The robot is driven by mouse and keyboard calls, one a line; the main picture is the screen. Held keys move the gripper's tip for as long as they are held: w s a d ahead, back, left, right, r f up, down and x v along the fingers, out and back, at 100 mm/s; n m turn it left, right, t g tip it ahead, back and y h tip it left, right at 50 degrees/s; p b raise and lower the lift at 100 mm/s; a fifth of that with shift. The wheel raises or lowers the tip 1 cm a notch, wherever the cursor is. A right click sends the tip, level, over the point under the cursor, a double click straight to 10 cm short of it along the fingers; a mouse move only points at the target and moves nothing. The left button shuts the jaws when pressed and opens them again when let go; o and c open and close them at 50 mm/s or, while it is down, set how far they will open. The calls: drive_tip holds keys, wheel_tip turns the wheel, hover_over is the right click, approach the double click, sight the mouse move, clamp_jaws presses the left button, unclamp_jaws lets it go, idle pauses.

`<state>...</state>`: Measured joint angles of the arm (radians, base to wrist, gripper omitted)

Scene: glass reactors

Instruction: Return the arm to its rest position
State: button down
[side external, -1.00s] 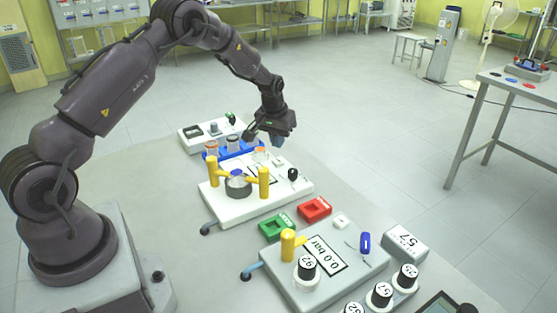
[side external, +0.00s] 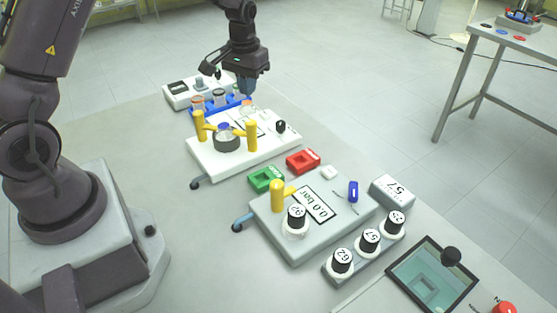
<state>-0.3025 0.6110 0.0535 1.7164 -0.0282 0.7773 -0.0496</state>
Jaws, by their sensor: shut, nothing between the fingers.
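My gripper (side external: 248,88) hangs in the air at the top of the side external view, pointing down and shut with nothing in it. It appears above and just beyond the blue rack (side external: 235,98). The rack holds several small capped vials. The arm reaches up out of the top of the picture, so its middle links are hidden.
A white station (side external: 265,155) with yellow posts stands below the gripper. Nearer are a green tray (side external: 267,180), a red tray (side external: 303,161), a pressure panel (side external: 290,245), numbered bottles (side external: 369,243) and a tablet (side external: 415,285).

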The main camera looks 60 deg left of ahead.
drive_tip(key=s+d+r+m+t, duration=0.2)
drive_tip(key=s+d+r, duration=0.5)
drive_tip(key=s+r, duration=0.2)
drive_tip(key=s+d+r+m+t, duration=0.2)
drive_tip(key=s+d+r, duration=0.6)
drive_tip(key=s, duration=0.4)
drive_tip(key=shift+s+r+m+t, duration=0.35)
drive_tip(key=shift+r+t, duration=0.25)
drive_tip(key=shift+r, duration=0.3)
